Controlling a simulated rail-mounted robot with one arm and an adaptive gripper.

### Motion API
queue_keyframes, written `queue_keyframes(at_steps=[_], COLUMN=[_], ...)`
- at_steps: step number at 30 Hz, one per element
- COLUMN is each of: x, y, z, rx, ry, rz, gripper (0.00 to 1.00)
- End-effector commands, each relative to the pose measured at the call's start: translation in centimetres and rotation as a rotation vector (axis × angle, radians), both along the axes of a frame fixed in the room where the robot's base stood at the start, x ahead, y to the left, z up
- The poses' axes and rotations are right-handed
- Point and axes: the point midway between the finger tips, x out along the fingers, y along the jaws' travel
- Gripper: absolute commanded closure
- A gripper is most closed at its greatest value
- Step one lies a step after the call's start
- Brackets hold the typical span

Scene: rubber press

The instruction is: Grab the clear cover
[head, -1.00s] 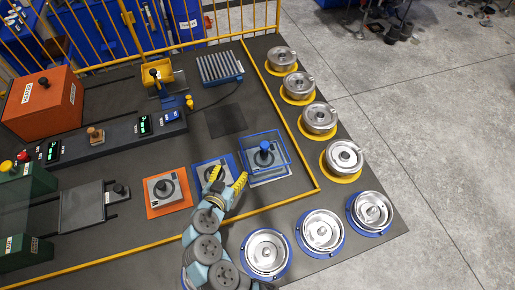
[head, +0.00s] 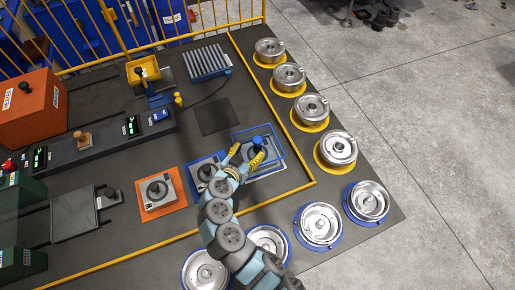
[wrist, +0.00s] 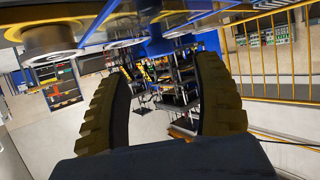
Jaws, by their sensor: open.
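The clear cover (head: 272,145) is a see-through box with blue edges and a blue knob (head: 257,140) on top. It stands on a pale plate at the right end of a row of mould stations in the head view. My gripper (head: 246,153) is open at the near left side of the cover, its yellow fingers spread close to the knob. From this angle I cannot tell whether they touch it. In the wrist view the two fingers (wrist: 163,75) are wide apart with nothing clearly held; a blue part (wrist: 155,42) shows beyond them.
Left of the cover are a mould on a blue mat (head: 207,172) and one on an orange mat (head: 157,192). Metal pots on yellow rings (head: 338,149) and blue rings (head: 319,226) line the table's right and front edges. A dark pad (head: 214,117) lies behind.

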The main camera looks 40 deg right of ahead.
Motion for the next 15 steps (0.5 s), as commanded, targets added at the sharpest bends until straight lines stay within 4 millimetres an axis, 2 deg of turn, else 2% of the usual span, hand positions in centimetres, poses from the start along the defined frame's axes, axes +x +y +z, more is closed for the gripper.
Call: queue_keyframes(at_steps=[4,15], x=[0.5,1.0], y=[-1.5,-2.6], z=[-0.5,-1.0], rx=[0.0,0.0], ry=[0.001,0.001], rz=[-0.005,-0.002], gripper=[0.33,0.33])
